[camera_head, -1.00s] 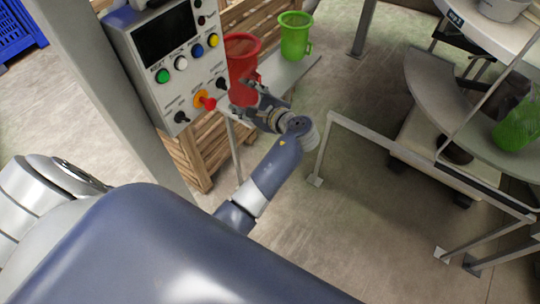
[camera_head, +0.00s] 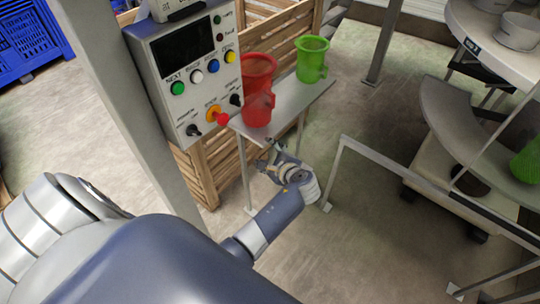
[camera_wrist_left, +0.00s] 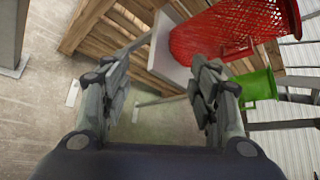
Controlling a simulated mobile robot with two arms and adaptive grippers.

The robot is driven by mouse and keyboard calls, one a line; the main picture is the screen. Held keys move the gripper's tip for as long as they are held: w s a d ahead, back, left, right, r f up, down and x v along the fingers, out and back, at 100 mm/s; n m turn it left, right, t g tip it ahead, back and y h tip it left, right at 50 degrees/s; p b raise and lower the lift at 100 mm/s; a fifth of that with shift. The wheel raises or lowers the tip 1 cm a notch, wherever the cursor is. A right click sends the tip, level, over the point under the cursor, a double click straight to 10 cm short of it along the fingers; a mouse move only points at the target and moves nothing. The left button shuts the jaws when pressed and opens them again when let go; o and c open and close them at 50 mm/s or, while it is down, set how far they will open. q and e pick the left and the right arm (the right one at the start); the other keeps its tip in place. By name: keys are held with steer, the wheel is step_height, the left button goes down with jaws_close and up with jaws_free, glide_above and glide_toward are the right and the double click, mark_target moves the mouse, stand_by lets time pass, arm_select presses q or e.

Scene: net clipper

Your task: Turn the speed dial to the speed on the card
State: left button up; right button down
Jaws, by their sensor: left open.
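The grey control panel (camera_head: 185,75) stands at the upper left in the head view, with a dark screen (camera_head: 184,48). It has two black knobs, one lower left (camera_head: 193,130) and one right (camera_head: 235,99); their labels are too small to read, so I cannot tell which is the speed dial. A white plate (camera_head: 172,8) on top of the panel is cut off, and I cannot tell if it is the card. My left gripper (camera_head: 270,158) is open and empty, to the right of and below the panel, apart from it. It also shows in the left wrist view (camera_wrist_left: 158,75).
A red stop button (camera_head: 222,118) sticks out between the knobs. A red basket (camera_head: 257,95) and a green basket (camera_head: 312,60) stand on a narrow grey shelf (camera_head: 285,108) beside the panel. A grey post (camera_head: 95,70) stands left; a metal rail (camera_head: 390,165) runs right.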

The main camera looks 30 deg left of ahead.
arm_select(q)
steer(key=s+d+f+h+b, duration=0.1)
steer(key=s+d+f, duration=0.1)
steer(key=f, duration=0.7)
steer(key=s+d+f+h+b, duration=0.2)
steer(key=s+f, duration=0.1)
steer(key=f, duration=0.6)
steer(key=shift+g+h, duration=0.3)
steer(key=s+d+f+n+g+h+b, duration=0.2)
steer(key=s+d+f+n+h, duration=0.1)
steer(key=s+f, duration=1.05)
steer(key=s+d+f+n+g+h+b, duration=0.2)
steer(key=s+d+f+n+h+b, duration=0.15)
steer(key=s+f, duration=1)
steer(key=s+f+n, duration=0.4)
steer(key=s+n, duration=0.1)
steer(key=s, duration=0.9)
steer(key=shift+d+f+g+h+b, duration=0.2)
steer(key=shift+g+h+b, duration=0.1)
steer(key=shift+g+h, duration=0.1)
